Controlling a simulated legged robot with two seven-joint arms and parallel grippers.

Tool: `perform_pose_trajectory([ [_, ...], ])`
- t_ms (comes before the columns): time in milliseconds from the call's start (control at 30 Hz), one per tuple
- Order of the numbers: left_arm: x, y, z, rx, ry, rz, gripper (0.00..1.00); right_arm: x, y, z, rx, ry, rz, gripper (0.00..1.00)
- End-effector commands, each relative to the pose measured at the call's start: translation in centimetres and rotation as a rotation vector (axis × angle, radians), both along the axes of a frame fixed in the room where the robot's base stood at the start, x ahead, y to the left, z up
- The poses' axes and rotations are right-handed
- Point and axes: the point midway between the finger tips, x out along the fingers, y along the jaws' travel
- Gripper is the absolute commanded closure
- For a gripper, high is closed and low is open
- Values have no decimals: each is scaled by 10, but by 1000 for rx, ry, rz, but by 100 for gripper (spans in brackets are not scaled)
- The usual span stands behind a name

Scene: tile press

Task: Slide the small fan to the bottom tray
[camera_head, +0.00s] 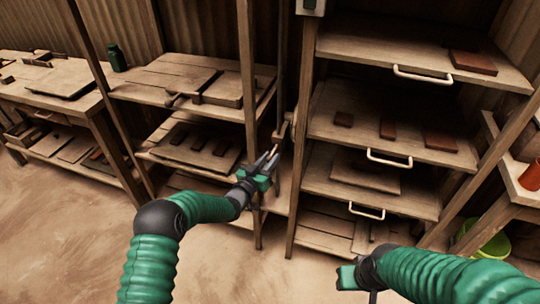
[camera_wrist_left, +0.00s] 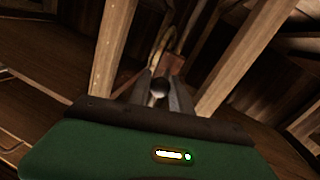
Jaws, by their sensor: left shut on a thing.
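I cannot make out a small fan in either view. My left gripper (camera_head: 268,158) is at a wooden post in the middle of the head view. In the left wrist view its fingers (camera_wrist_left: 160,95) are shut on a small round grey knob (camera_wrist_left: 160,87). What the knob belongs to is too dark to tell. My right gripper (camera_head: 352,277) is low, in front of the right rack; its fingers are mostly hidden. The right rack has trays with pale handles; the lowest handled tray (camera_head: 415,204) carries a flat board (camera_head: 365,177) toward its back.
An upper tray (camera_head: 345,47) and a middle tray (camera_head: 330,128) hold brown tiles. An orange pot (camera_head: 530,175) and lime bucket (camera_head: 495,245) are at right. The floor (camera_head: 60,225) at left is clear.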

Motion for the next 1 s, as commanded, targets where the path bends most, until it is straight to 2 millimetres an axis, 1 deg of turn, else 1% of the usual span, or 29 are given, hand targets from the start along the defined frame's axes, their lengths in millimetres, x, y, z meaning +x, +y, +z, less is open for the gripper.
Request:
perform_pose_trajectory([
  [33,-1,1,-17,2,6,1,100,0,0,-12,0,0,0,58],
  [200,0,1,-31,3,5,1,100,0,0,-21,0,0,0,58],
  [667,-1,1,-37,4,11,1,100,0,0,-23,0,0,0,58],
  [700,-1,1,-37,3,10,1,70,0,0,-23,0,0,0,58],
  [800,0,1,-35,3,7,1,57,0,0,-23,0,0,0,58],
  [833,0,1,-35,2,6,1,54,0,0,-23,0,0,0,58],
  [1000,0,1,-33,2,3,0,54,0,0,-23,0,0,0,58],
])
